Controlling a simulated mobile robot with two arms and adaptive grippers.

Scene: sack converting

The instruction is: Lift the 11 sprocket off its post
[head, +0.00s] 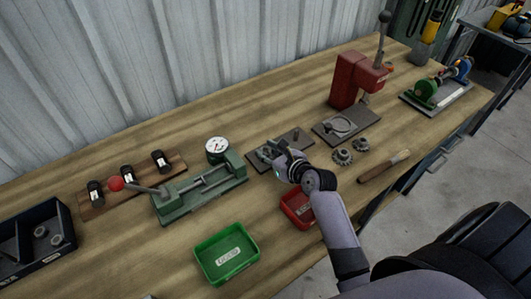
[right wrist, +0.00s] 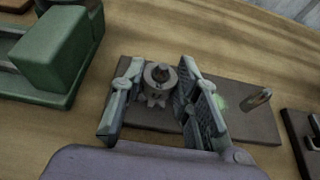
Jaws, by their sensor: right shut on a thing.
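My right gripper (head: 284,160) is over a dark base plate (head: 259,163) in the middle of the bench. In the right wrist view its two fingers (right wrist: 160,103) stand either side of a small grey toothed sprocket (right wrist: 157,88) and are shut on it. A post end shows in the middle of the sprocket, which is around its post low over the plate (right wrist: 255,123). A second, bare post (right wrist: 258,98) stands on the same plate to the right. No number is readable on the sprocket. My left gripper is not in view.
A green vise-like fixture (head: 200,193) and a dial gauge (head: 217,148) are left of the plate. A red bin (head: 294,212) and green bin (head: 226,254) sit in front. Loose sprockets (head: 342,157), a brush (head: 384,166) and a red press (head: 354,80) are right.

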